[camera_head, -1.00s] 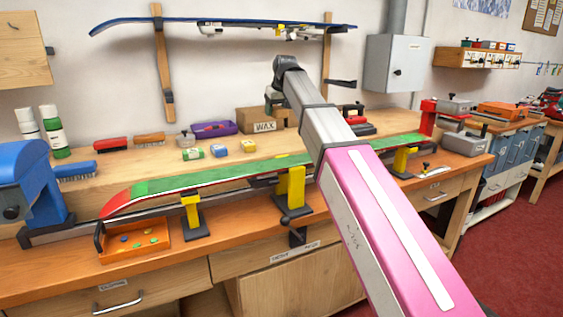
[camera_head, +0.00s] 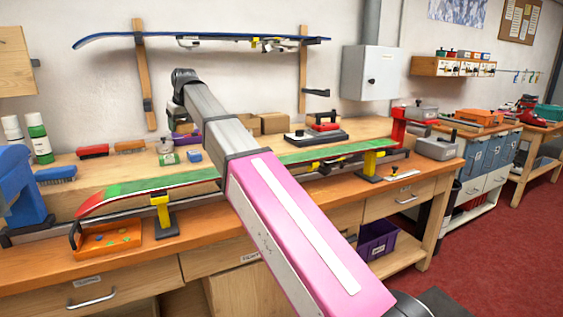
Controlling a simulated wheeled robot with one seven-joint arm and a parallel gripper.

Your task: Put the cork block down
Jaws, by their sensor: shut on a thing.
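My arm reaches from the lower right up over the bench, and its dark far joint shows above the back of the bench. My gripper is not in view; the arm hides whatever is behind it. I cannot make out the cork block. The wooden bench top (camera_head: 95,178) carries a long green ski or board with a red tip (camera_head: 150,187), which lies on yellow supports (camera_head: 162,213).
An orange tray (camera_head: 108,240) with small pieces sits at the front left. Brushes (camera_head: 92,151), bottles (camera_head: 38,140), cardboard boxes (camera_head: 272,123) and a red-handled tool (camera_head: 322,122) stand along the back. A blue ski (camera_head: 230,38) hangs on the wall above.

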